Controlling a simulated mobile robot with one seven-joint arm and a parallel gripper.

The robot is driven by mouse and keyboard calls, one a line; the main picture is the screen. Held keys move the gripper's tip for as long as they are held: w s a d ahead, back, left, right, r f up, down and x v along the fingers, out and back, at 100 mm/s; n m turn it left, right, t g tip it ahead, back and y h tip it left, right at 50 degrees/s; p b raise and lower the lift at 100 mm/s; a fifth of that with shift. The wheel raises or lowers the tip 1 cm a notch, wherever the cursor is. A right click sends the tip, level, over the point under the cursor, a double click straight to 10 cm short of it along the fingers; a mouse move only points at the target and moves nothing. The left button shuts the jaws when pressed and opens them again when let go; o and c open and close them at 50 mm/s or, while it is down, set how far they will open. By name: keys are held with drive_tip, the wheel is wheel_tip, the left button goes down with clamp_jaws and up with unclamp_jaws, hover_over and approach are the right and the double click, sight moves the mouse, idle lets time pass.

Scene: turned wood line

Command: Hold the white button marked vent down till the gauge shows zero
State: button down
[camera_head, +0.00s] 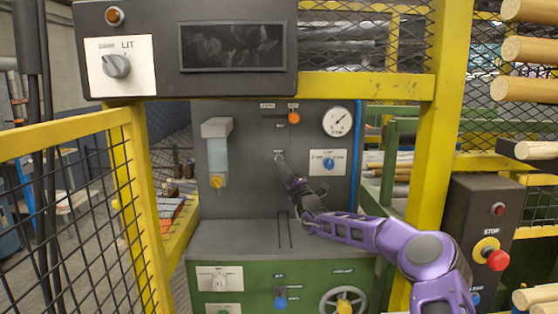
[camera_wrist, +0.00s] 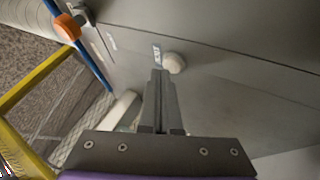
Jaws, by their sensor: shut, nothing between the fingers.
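The white round button (camera_wrist: 174,62) stands out from the grey panel (camera_head: 245,150) in the wrist view, beside a small blue-and-white label whose text is too small to read. My gripper (camera_wrist: 161,74) is shut and empty, its fingertips just below and left of the button. Whether they touch it I cannot tell. In the head view my gripper (camera_head: 279,157) is at the middle of the panel, and I cannot make the button out there. The round white gauge (camera_head: 338,121) is at the panel's upper right, its dark needle slanting to the upper right; its figures are too small to read.
An orange knob (camera_head: 293,117) is above my gripper, and a blue rotary switch (camera_head: 329,163) is to its right. A clear vessel (camera_head: 217,155) hangs at left. A dark overhead box (camera_head: 185,50) and yellow fence posts frame the opening. A red stop button (camera_head: 497,260) is at right.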

drive_tip(key=shift+w, duration=0.35)
idle(0.6)
drive_tip(key=shift+s, duration=0.1)
idle(1.4)
drive_tip(key=shift+s, duration=0.7)
drive_tip(key=shift+s, duration=0.1)
drive_tip(key=s, duration=0.4)
drive_tip(key=shift+s, duration=0.4)
